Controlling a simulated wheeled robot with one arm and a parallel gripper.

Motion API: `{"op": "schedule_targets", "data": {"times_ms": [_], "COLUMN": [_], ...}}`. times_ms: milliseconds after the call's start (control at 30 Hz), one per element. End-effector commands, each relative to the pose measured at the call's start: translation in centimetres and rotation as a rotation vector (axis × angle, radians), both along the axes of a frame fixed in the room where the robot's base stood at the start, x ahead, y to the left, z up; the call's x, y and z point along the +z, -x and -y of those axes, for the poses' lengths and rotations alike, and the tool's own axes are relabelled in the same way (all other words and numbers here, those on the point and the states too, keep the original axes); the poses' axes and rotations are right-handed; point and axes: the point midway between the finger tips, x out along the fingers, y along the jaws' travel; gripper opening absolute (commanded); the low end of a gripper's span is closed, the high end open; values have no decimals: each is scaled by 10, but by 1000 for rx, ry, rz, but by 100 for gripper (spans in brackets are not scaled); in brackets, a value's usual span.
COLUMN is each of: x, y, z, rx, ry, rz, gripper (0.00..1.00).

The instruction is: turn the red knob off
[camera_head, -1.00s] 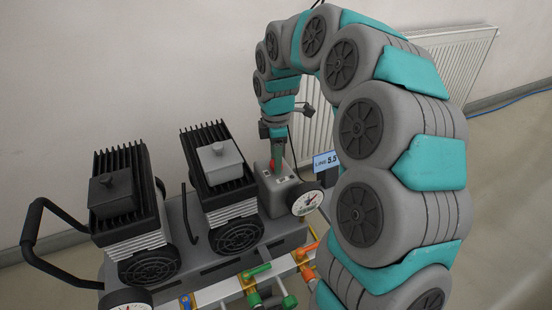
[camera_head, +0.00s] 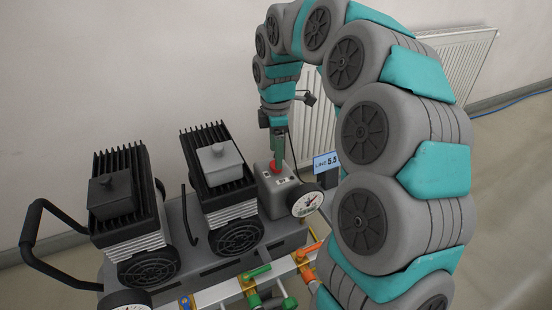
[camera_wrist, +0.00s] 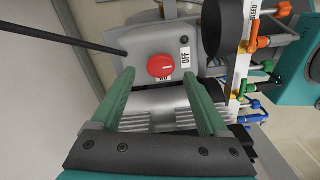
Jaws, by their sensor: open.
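The red knob (camera_head: 276,171) sits on top of a grey switch box (camera_head: 270,193) at the right end of the compressor unit. In the wrist view the red knob (camera_wrist: 160,66) is round with a pale line across it. An OFF label (camera_wrist: 185,57) is to its right, and another label below it is partly covered by the knob. My gripper (camera_wrist: 158,103) is open, its two green fingers apart with nothing between them. The knob lies just beyond the fingertips, roughly midway between them. In the head view my gripper (camera_head: 277,152) points down close above the knob.
Two finned motors (camera_head: 128,200) stand left of the switch box. A pressure gauge (camera_head: 307,200) is at its right front. Coloured valve handles (camera_head: 256,272) line the front pipe. A LINE 5.5 sign (camera_head: 326,162) stands behind right. A radiator (camera_head: 440,75) is on the wall.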

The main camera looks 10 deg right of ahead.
Motion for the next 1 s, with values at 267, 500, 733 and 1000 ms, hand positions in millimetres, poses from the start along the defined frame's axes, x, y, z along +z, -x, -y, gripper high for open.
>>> {"op": "schedule_targets", "data": {"times_ms": [267,500,733,1000], "x": [41,45,47,50], "y": [0,1,8,84], "z": [0,0,-2,-11], "rx": [1,1,-23,-289], "ry": [1,1,0,-2], "rz": [0,-2,-4,-29], "gripper": [78,78,78,78]}}
